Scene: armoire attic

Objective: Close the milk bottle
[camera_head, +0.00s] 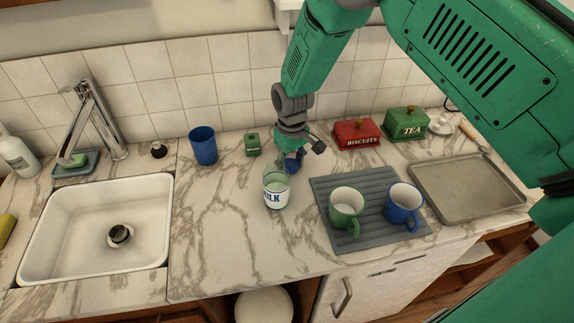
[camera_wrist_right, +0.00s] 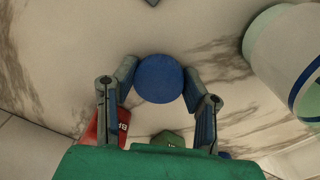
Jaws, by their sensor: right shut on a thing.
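The milk bottle (camera_head: 276,192) is a white jar with a blue MILK label. It stands upright on the marble counter with its top open. In the right wrist view its side (camera_wrist_right: 290,60) shows at the right. My right gripper (camera_head: 291,163) is just behind and to the right of the bottle, low over the counter. It is shut on a round blue cap, whose top (camera_wrist_right: 158,78) shows between the two fingers in the right wrist view. Whether the cap touches the counter I cannot tell. My left gripper is not in view.
A grey mat (camera_head: 334,240) with a green mug (camera_head: 345,208) and a blue mug (camera_head: 403,205) lies right of the bottle. A blue cup (camera_head: 203,146) and a small green block (camera_head: 252,145) stand left. Red (camera_head: 357,131) and green tins (camera_head: 405,122) stand behind. The counter left of the bottle is clear.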

